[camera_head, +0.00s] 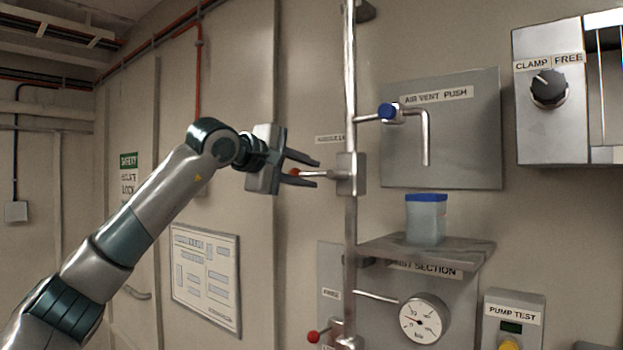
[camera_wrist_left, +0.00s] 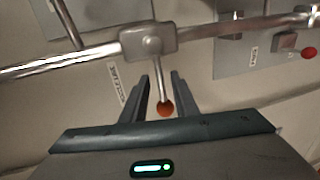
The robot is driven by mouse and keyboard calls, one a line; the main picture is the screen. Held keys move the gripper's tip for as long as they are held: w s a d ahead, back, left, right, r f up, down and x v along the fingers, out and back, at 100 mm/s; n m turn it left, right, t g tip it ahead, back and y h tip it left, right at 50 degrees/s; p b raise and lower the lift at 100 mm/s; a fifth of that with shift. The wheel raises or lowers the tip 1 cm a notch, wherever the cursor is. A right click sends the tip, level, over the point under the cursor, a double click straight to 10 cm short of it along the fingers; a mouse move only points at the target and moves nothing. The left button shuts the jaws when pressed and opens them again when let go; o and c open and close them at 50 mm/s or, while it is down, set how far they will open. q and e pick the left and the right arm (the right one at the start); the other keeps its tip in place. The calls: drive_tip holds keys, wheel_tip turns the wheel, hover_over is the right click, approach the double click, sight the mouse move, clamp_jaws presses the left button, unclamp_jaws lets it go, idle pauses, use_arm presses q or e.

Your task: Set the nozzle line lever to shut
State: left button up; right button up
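The nozzle line lever (camera_head: 318,174) is a thin metal rod with a red ball end, sticking out to the left from a valve block (camera_head: 350,174) on the vertical pipe. Its label beside the pipe is partly hidden. My left gripper (camera_head: 318,172) is open, with one finger above and one below the lever. In the left wrist view the lever's red ball (camera_wrist_left: 166,108) lies between the two open fingers (camera_wrist_left: 160,85), with a gap to each side visible. My right gripper is in neither view.
A blue-handled air vent valve (camera_head: 387,111) is at the upper right of the pipe. A shelf (camera_head: 430,247) holds a blue-lidded container (camera_head: 426,220). Below are a gauge (camera_head: 424,318) and another red-ended lever (camera_head: 313,337).

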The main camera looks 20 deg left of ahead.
use_arm(q)
drive_tip(key=b+v, duration=0.5)
drive_tip(key=v, duration=1)
drive_tip(key=shift+s+b, duration=0.35)
drive_tip(key=shift+b, duration=0.05)
drive_tip(key=shift+a, duration=0.1)
